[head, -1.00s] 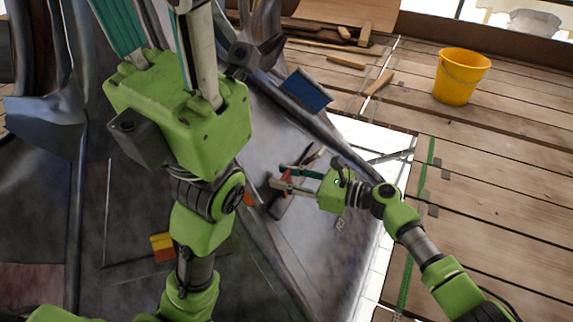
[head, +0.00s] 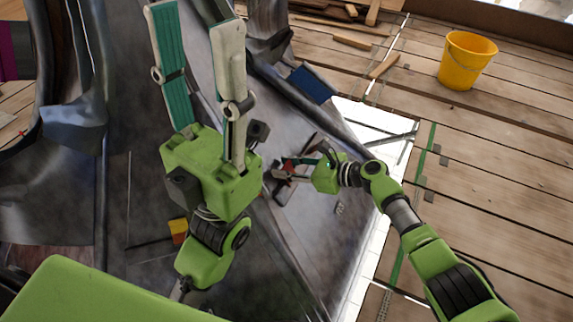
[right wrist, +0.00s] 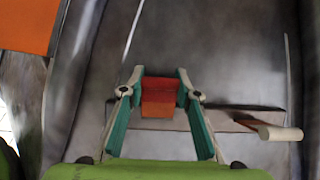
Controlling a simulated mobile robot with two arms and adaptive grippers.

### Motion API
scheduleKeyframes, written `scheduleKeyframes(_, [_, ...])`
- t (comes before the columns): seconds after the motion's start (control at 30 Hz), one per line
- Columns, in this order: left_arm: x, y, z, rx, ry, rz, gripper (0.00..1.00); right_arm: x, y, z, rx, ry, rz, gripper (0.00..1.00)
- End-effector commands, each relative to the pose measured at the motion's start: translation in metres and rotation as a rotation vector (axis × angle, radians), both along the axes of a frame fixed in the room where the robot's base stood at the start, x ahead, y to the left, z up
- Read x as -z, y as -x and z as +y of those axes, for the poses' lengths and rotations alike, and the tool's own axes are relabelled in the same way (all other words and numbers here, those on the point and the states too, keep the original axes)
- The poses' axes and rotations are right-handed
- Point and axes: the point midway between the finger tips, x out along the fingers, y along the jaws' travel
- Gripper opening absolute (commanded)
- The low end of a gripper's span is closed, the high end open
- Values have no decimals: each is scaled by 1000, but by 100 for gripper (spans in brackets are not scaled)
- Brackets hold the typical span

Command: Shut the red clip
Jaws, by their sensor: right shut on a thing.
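The red clip (right wrist: 158,97) shows in the right wrist view as a red-orange block between the two fingers of my right gripper (right wrist: 160,85). The fingers bear on its left and right sides, so the gripper is shut on it. In the head view my right gripper (head: 284,170) reaches in from the right to the small red clip (head: 288,165) on the dark metal slope. The fingers partly hide it, and I cannot tell whether the clip itself is closed. My left gripper (head: 195,15) points up, large in the foreground, its fingers wide apart and empty.
A dark bar with a pale-ended handle (right wrist: 272,131) lies right of the clip. A blue flap (head: 311,84) and a yellow-orange clip (head: 179,229) sit elsewhere on the metal. A yellow bucket (head: 466,60) stands on the planks, which are mostly clear on the right.

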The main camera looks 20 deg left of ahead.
Motion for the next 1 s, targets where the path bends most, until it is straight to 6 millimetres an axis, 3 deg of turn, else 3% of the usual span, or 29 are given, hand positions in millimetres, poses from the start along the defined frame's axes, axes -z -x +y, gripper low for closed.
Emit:
scheduleKeyframes(0.1, [0, 0, 0, 0, 0, 0, 40, -1, -2, -1, 4, -1, -1, 9])
scheduleKeyframes(0.13, [0, 0, 0, 0, 0, 0, 40, -1, -2, -1, 4, -1, -2, 38])
scheduleKeyframes(0.2, [0, 0, 0, 0, 0, 0, 40, -1, -2, -1, 4, -1, -2, 48])
scheduleKeyframes(0.63, [-1, 0, 0, 0, 0, -2, 40, -2, 1, -6, 1, -1, -1, 48])
scheduleKeyframes(0.8, [-1, 0, 0, 0, 0, -2, 40, -9, 5, -26, 1, 0, -3, 48])
scheduleKeyframes(1.0, [-1, 0, 0, 0, -1, -1, 40, -24, 12, -64, 2, 1, -3, 48])
